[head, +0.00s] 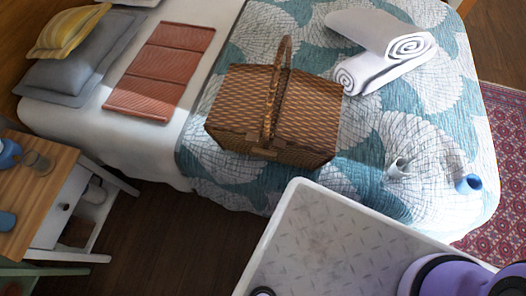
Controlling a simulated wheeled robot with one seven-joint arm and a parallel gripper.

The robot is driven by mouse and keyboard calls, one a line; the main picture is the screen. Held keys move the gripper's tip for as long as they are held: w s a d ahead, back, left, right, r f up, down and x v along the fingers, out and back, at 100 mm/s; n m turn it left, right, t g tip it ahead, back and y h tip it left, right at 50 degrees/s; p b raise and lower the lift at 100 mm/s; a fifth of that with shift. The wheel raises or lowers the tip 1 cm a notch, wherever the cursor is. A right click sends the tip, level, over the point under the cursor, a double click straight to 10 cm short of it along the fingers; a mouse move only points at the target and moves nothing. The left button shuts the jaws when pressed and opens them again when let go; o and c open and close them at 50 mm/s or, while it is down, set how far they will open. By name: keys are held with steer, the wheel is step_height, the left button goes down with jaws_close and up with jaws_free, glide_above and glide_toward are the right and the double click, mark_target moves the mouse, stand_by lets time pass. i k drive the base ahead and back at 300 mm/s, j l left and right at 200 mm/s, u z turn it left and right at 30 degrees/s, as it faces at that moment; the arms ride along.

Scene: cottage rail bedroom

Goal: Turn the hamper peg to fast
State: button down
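The hamper (290,103) is a brown wicker basket with a closed lid and a tall arched handle (276,90) standing upright over it. It rests on the teal and white patterned bed cover in the middle of the head view. Its near side is seen steeply from above and partly shaded. The peg is too small or hidden to make out, so I cannot tell how it is turned. My gripper is not in view; only a purple and black part of my arm shows at the bottom right.
Rolled white towels (385,50) lie behind the hamper. A small pale cup-like thing (397,168) and a blue one (468,184) are on the bed's right part. A wooden nightstand (40,200) stands lower left.

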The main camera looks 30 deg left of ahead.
mark_target(264, 151)
steer(key=u, duration=0.85)
steer(key=l+u, duration=0.1)
steer(key=u, duration=1.6)
steer(key=k+l, duration=0.25)
steer(key=k+l+u, duration=0.15)
steer(key=k, duration=0.3)
steer(key=k+l, duration=0.25)
steer(key=k+u, duration=0.05)
steer(key=k, duration=0.05)
